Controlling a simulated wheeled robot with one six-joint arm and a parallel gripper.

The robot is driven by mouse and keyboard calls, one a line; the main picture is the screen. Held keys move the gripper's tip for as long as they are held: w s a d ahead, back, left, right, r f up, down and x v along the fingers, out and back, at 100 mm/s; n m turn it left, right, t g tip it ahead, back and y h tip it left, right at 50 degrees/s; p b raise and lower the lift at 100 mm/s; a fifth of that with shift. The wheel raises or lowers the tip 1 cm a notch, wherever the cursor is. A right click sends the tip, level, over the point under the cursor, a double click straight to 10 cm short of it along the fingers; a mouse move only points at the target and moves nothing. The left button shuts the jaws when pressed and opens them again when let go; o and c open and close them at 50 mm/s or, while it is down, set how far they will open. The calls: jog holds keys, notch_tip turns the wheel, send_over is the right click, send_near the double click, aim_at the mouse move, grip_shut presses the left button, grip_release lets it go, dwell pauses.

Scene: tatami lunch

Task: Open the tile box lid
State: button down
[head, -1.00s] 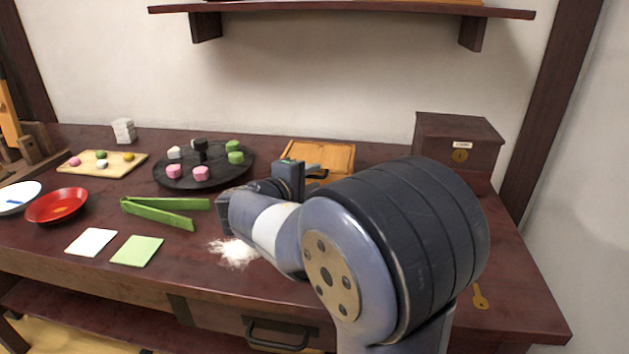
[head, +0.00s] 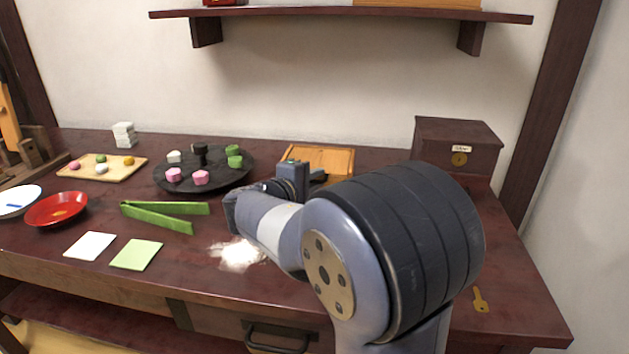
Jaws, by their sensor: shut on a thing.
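A light wooden box (head: 336,157), apparently the tile box, sits at the back middle of the dark table. Its flat top shows, but its front is mostly hidden behind my arm. My gripper (head: 318,175) is at the near side of this box. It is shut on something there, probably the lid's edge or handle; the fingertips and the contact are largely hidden. The lid looks flat on the box, and I cannot tell whether it has shifted.
A dark chest (head: 457,147) with a brass lock stands at the right, and a brass key (head: 480,300) lies at the front right. A black round tray (head: 205,183) with sweets is left of my gripper. Green tongs (head: 165,214) and white powder (head: 238,255) lie nearer.

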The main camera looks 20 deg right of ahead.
jog(key=shift+s+a+f, duration=0.1)
jog(key=shift+s+f, duration=0.05)
jog(key=shift+f, duration=0.25)
jog(key=s+a, duration=0.1)
jog(key=s, duration=0.1)
jog(key=s+a+b, duration=0.1)
jog(key=s+a, duration=0.1)
jog(key=s, duration=0.1)
jog(key=s+a, duration=0.2)
jog(key=s, duration=0.1)
jog(key=shift+a, duration=0.25)
jog(key=c, duration=1.6)
grip_release()
jog(key=shift+o, duration=0.2)
jog(key=shift+r, duration=0.1)
jog(key=shift+s+a+r, duration=0.25)
jog(key=shift+a, duration=0.15)
jog(key=p+v, duration=0.2)
jog(key=v, duration=0.7)
jog(key=shift+s+a+p, duration=0.25)
jog(key=shift+a+p, duration=0.05)
jog(key=shift+p, duration=0.05)
jog(key=shift+f, duration=0.1)
